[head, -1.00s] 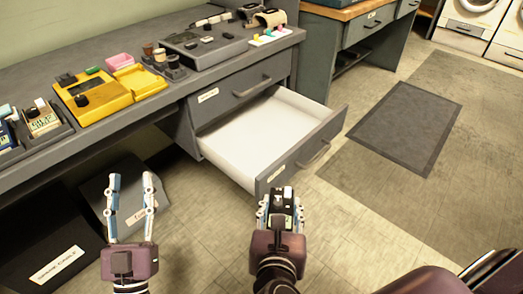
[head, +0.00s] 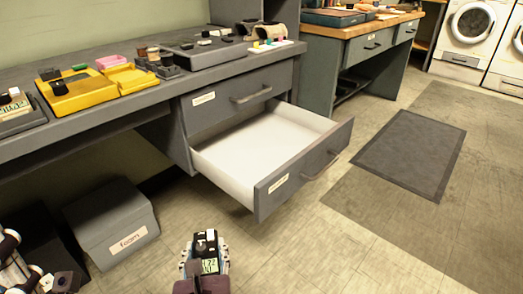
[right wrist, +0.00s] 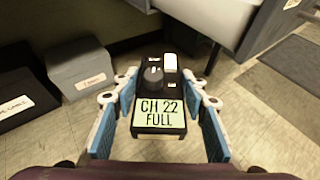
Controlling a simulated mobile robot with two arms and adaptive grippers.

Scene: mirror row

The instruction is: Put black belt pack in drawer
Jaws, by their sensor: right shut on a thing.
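The black belt pack (right wrist: 160,98) has a knob and a pale label reading "CH 22 FULL" in the right wrist view. My right gripper (right wrist: 165,107) is shut on it, one finger on each side. In the head view, the pack (head: 207,250) is held in my right gripper (head: 204,264), over the floor in front of the desk. The open drawer (head: 303,178) is up and to the right of it, apart from it. Its white inside looks empty. Parts of my left arm show at the lower left; the fingers cannot be made out clearly.
A closed drawer (head: 240,97) is above the open one. The desk top (head: 95,122) holds a yellow device (head: 95,92) and several small items. A grey labelled box (head: 112,222) stands on the floor at left. Open floor and a dark mat (head: 410,152) lie at right.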

